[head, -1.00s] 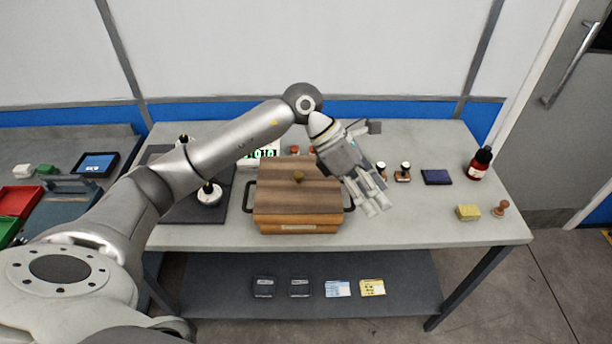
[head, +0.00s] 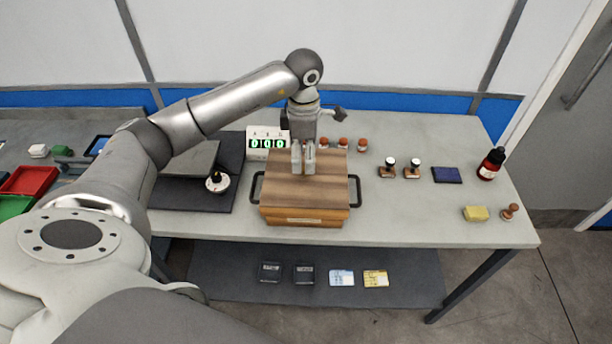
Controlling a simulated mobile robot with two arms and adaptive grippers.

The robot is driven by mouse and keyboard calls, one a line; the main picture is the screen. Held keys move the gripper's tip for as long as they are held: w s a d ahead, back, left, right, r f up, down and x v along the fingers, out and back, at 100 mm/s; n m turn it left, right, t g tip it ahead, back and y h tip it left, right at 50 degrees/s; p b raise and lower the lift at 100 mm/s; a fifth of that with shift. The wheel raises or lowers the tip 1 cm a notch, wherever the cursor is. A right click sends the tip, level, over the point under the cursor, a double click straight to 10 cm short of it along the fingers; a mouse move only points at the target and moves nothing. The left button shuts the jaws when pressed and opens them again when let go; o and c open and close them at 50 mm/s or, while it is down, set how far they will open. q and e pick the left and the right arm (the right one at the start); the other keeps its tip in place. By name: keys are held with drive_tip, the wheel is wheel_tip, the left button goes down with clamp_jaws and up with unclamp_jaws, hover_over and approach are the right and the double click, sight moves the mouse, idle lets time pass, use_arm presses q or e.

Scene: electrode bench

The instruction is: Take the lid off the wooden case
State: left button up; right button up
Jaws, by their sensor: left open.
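The wooden case (head: 304,216) stands on the bench with a black handle at each side. Its striped brown lid (head: 330,188) lies on top of it. My left gripper (head: 303,172) points down over the middle of the lid with its fingers open. The lid's knob is hidden behind the fingers, and I cannot tell whether they touch it. My right gripper is not in view.
A black mat (head: 190,200) with a round white-based item (head: 217,183) lies left of the case. A green-digit display (head: 262,142) and small brown bottles stand behind. Stamps (head: 388,167), a dark pad (head: 446,175) and a red bottle (head: 491,163) are at right.

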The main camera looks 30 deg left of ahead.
sight(306, 178)
use_arm(q)
drive_tip(key=f, duration=0.1)
drive_tip(key=f+p, duration=0.1)
drive_tip(key=f, duration=0.1)
drive_tip(key=shift+w+d+f+p, duration=0.1)
drive_tip(key=shift+w+f+p, duration=0.15)
drive_tip(key=shift+p, duration=0.15)
drive_tip(key=shift+f, duration=0.4)
drive_tip(key=c, duration=1)
clamp_jaws()
